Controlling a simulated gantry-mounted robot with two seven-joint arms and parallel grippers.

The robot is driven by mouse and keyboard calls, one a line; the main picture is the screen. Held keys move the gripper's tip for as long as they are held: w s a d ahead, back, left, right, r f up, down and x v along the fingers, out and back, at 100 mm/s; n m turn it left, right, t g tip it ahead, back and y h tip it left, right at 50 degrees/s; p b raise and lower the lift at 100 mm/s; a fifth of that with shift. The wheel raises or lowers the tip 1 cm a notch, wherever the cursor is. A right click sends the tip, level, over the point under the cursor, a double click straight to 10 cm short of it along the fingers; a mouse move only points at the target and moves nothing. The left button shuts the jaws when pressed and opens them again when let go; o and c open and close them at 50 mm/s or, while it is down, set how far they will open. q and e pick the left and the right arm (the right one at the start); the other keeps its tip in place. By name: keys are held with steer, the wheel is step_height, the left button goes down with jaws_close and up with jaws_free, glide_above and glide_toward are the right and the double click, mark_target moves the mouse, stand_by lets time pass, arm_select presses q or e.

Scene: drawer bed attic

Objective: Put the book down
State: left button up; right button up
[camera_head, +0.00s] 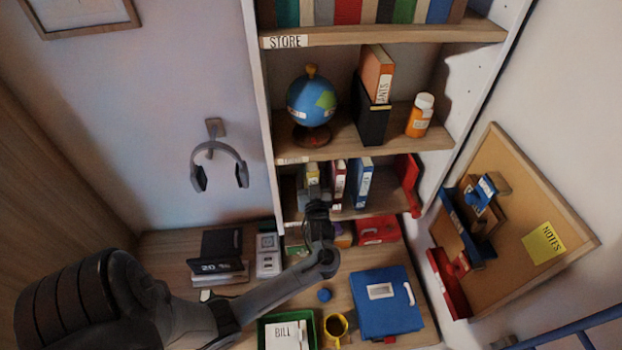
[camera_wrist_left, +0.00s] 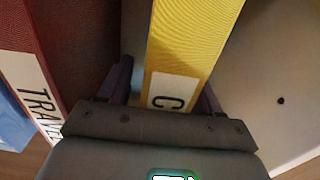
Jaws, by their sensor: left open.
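A yellow book (camera_wrist_left: 195,40) with a white "C" label stands between the two fingers of my left gripper (camera_wrist_left: 160,88) in the left wrist view. The fingers are open, one on each side of its spine, and gaps show beside it. In the head view the left gripper (camera_head: 318,210) is at the front of the lower shelf, in front of the yellow book (camera_head: 311,172), and partly hides it. A dark red book (camera_wrist_left: 75,45) labelled "TRAV..." stands beside it to the left in the wrist view. My right gripper is not in view.
A blue book (camera_head: 361,182) stands on the same shelf, with a red bookend (camera_head: 408,180) at the right. The shelf above holds a globe (camera_head: 311,102) and an orange bottle (camera_head: 420,115). The desk below holds a blue binder (camera_head: 390,312), a yellow mug (camera_head: 336,326) and a green tray (camera_head: 268,322).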

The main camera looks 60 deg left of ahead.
arm_select(q)
steer(key=s+d+f+m+t+h+b, duration=0.1)
steer(key=d+f+m+h, duration=0.2)
steer(key=d, duration=0.5)
steer(key=s+d+f+m+t+h, duration=0.1)
steer(key=d+m+h, duration=0.1)
steer(key=d+h, duration=0.4)
steer(key=s+d+f+m+t+h+b, duration=0.1)
steer(key=d+f+m+h, duration=0.15)
steer(key=d, duration=0.65)
steer(key=s+d+m+g+h, duration=0.2)
steer(key=s+d+m+g, duration=0.1)
steer(key=s, duration=0.5)
steer(key=s+d+m+g+h, duration=0.3)
steer(key=s+d+m, duration=0.2)
steer(key=s+d, duration=0.2)
steer(key=shift+s+f, duration=0.25)
steer(key=shift+s, duration=0.5)
steer(key=shift+r+p, duration=0.1)
steer(key=shift+p, duration=0.2)
